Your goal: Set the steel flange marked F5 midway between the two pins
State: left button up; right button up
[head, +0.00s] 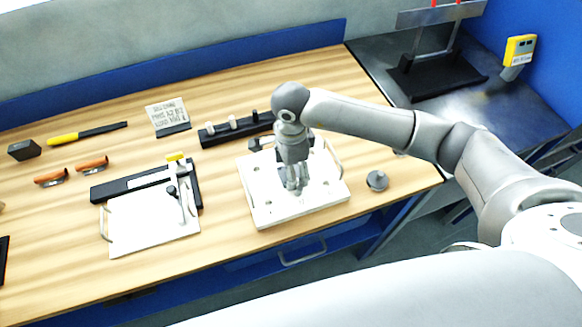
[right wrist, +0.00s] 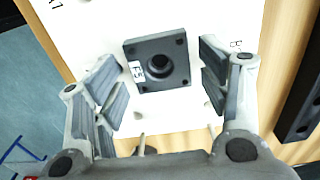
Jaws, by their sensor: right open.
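The steel flange (right wrist: 175,75) is a dark square plate with a round central bore, corner holes and a white F5 label. In the right wrist view it lies on a white board (right wrist: 75,45), which also shows in the head view (head: 262,212). My right gripper (right wrist: 160,62) is open, with its fingers on either side of the flange and gaps to both. In the head view the right gripper (head: 295,188) points down over the board and hides the flange. Two thin pale stubs show near the gripper's palm; I cannot tell if they are the pins. My left gripper is not in view.
A grey round part (head: 376,181) stands on the wood right of the board. A black rack (head: 215,137) with several pegs is behind it. Another white board (head: 150,222) with a clamp lies left. A stand (head: 425,75) is on the dark side table. Wood between the boards is clear.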

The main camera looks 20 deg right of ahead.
notch_tip(320, 180, up, 12)
jog(key=b, duration=0.2)
jog(key=shift+f+b, duration=0.25)
jog(key=shift+b, duration=0.15)
